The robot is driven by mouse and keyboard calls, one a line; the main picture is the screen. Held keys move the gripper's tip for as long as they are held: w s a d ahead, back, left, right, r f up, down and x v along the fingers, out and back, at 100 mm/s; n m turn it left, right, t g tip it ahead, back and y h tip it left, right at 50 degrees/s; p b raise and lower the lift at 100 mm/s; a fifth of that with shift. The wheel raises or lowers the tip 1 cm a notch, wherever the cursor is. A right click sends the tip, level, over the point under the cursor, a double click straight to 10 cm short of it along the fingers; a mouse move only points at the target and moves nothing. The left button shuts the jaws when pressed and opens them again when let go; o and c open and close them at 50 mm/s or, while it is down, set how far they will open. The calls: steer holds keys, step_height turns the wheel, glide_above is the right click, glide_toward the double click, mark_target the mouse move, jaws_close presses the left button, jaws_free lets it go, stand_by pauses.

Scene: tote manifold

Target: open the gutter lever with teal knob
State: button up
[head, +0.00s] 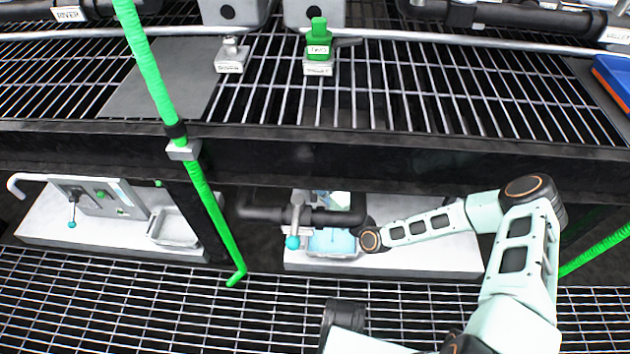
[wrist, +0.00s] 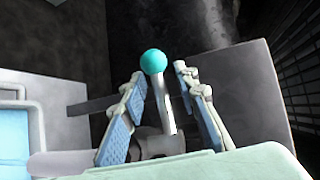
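A grey lever with a teal knob (head: 292,242) hangs at the dark pipe on the low middle ledge in the head view. In the wrist view the teal knob (wrist: 153,61) and its grey stem (wrist: 163,105) lie between the fingers of my gripper (wrist: 159,78). The fingers stand apart on either side of the stem, with a visible gap on the right. Contact on the left is hard to tell. In the head view my arm reaches in from the right, and the fingers are hard to make out.
A second teal-knobbed lever (head: 72,225) is on the left panel. A light-blue basin (head: 333,242) sits right of the middle lever. A dark beam (head: 300,155) crosses above the ledge. A green pole (head: 215,215) stands to the left. Metal grating (head: 120,300) covers the floor.

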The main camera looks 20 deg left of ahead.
steer(key=shift+c, duration=0.3)
jaws_close()
